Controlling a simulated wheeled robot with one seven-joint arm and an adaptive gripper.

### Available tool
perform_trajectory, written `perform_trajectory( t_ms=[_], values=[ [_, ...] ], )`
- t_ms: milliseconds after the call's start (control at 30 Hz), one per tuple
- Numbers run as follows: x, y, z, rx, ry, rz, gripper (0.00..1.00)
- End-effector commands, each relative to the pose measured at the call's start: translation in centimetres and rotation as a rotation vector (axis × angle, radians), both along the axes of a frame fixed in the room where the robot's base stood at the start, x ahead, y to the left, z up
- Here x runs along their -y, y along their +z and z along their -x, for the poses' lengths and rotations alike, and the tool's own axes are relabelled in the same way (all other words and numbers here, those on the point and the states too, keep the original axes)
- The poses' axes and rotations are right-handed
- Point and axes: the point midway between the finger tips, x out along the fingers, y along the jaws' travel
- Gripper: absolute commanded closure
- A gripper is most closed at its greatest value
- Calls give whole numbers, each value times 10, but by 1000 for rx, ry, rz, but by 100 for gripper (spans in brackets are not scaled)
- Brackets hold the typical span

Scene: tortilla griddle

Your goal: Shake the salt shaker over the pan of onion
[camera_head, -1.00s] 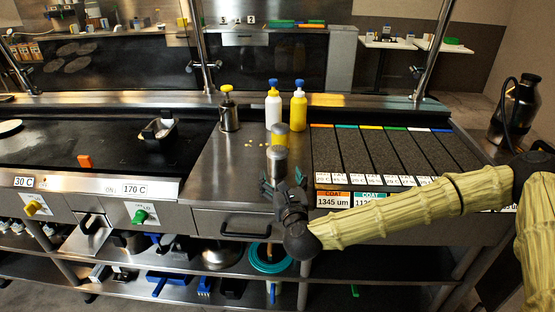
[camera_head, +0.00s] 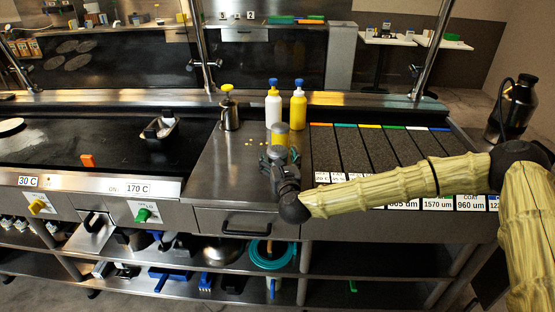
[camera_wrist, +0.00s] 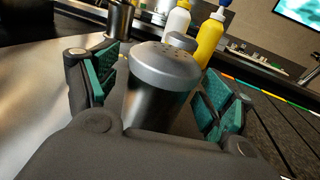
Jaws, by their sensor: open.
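The metal shaker with a perforated grey lid (camera_wrist: 165,68) stands upright between the spread fingers of my gripper (camera_wrist: 160,95) in the wrist view. The fingers with green pads are open on both sides of it, and I cannot see them pressing on it. In the head view my gripper (camera_head: 279,160) is over the front of the steel counter and largely hides this shaker. A dark pan (camera_head: 158,136) sits on the black griddle to the left, with something pale in it that is too small to tell.
A yellow shaker (camera_head: 280,138) stands just behind my gripper. White (camera_head: 273,108) and yellow (camera_head: 298,108) squeeze bottles and a yellow-topped metal container (camera_head: 229,110) stand farther back. Small yellow bits (camera_head: 257,142) lie on the counter. An orange block (camera_head: 88,160) is at the griddle's front edge.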

Motion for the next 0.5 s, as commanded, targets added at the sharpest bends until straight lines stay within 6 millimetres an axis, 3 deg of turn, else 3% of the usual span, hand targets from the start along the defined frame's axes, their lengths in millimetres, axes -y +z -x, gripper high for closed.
perform_trajectory(
  t_ms=[233,500],
  values=[
    [0,-1,-1,-1,1,0,20],
    [0,0,0,0,1,0,69]
  ],
)
